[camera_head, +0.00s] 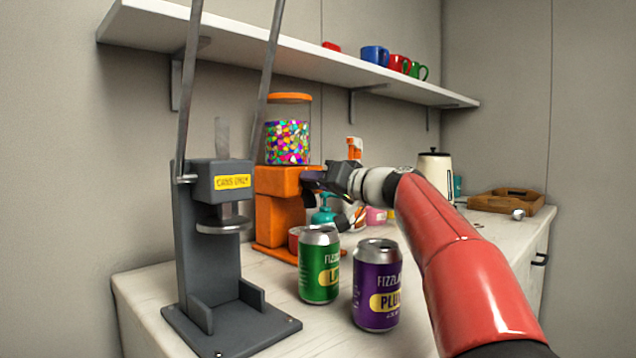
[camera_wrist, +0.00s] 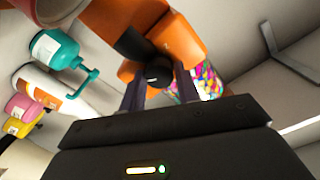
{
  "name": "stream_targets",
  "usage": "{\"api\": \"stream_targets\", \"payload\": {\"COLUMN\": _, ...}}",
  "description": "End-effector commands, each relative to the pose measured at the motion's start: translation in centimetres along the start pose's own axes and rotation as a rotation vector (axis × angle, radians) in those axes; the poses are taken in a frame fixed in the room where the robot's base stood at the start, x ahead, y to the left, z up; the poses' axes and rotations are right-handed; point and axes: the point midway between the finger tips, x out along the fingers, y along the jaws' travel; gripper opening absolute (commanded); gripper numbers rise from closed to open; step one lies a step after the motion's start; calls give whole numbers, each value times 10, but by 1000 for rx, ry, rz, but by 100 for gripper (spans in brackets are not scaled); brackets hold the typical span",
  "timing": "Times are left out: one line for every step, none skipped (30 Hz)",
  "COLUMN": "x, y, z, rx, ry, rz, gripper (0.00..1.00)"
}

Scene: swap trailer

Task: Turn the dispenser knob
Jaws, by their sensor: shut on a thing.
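The orange dispenser (camera_head: 275,182) stands on the white counter, with a clear jar of coloured candies (camera_head: 287,143) and an orange lid on top. My gripper (camera_head: 314,182) reaches in from the right and meets the dispenser's right-facing side below the jar. In the wrist view the round black knob (camera_wrist: 157,73) sits on the orange body between my two fingers (camera_wrist: 159,80), and the gripper is shut on it. The knob is hidden by my gripper in the head view. A small cup (camera_head: 296,239) stands at the dispenser's base, partly behind the green can.
A grey can crusher (camera_head: 213,240) stands left of the dispenser. A green can (camera_head: 319,265) and a purple can (camera_head: 377,285) stand in front. Teal, white and other bottles (camera_wrist: 52,50) crowd beside the dispenser. A shelf (camera_head: 245,42) with mugs runs above.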

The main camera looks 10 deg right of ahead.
Motion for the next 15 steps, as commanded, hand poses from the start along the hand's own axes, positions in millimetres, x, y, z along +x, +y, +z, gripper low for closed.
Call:
{"api": "stream_targets", "payload": {"x": 0, "y": 0, "z": 0, "rx": -1, "ry": 1, "rz": 1, "gripper": 9}}
{"api": "stream_targets", "payload": {"x": 0, "y": 0, "z": 0, "rx": -1, "ry": 1, "rz": 1, "gripper": 9}}
{"api": "stream_targets", "payload": {"x": 0, "y": 0, "z": 0, "rx": -1, "ry": 1, "rz": 1, "gripper": 37}}
{"api": "stream_targets", "payload": {"x": 0, "y": 0, "z": 0, "rx": -1, "ry": 1, "rz": 1, "gripper": 41}}
{"api": "stream_targets", "payload": {"x": 0, "y": 0, "z": 0, "rx": -2, "ry": 1, "rz": 1, "gripper": 45}}
{"api": "stream_targets", "payload": {"x": 0, "y": 0, "z": 0, "rx": -2, "ry": 1, "rz": 1, "gripper": 50}}
{"api": "stream_targets", "payload": {"x": 0, "y": 0, "z": 0, "rx": -2, "ry": 1, "rz": 1, "gripper": 53}}
{"api": "stream_targets", "payload": {"x": 0, "y": 0, "z": 0, "rx": -2, "ry": 1, "rz": 1, "gripper": 53}}
{"api": "stream_targets", "payload": {"x": 0, "y": 0, "z": 0, "rx": -2, "ry": 1, "rz": 1, "gripper": 53}}
{"api": "stream_targets", "payload": {"x": 0, "y": 0, "z": 0, "rx": -2, "ry": 0, "rz": 1, "gripper": 53}}
{"api": "stream_targets", "payload": {"x": 0, "y": 0, "z": 0, "rx": -2, "ry": 0, "rz": 1, "gripper": 53}}
{"api": "stream_targets", "payload": {"x": 0, "y": 0, "z": 0, "rx": -2, "ry": 0, "rz": 1, "gripper": 53}}
{"api": "stream_targets", "payload": {"x": 0, "y": 0, "z": 0, "rx": -2, "ry": 0, "rz": 1, "gripper": 53}}
{"api": "stream_targets", "payload": {"x": 0, "y": 0, "z": 0, "rx": -3, "ry": 0, "rz": 1, "gripper": 53}}
{"api": "stream_targets", "payload": {"x": -1, "y": 0, "z": 0, "rx": -3, "ry": 1, "rz": 1, "gripper": 53}}
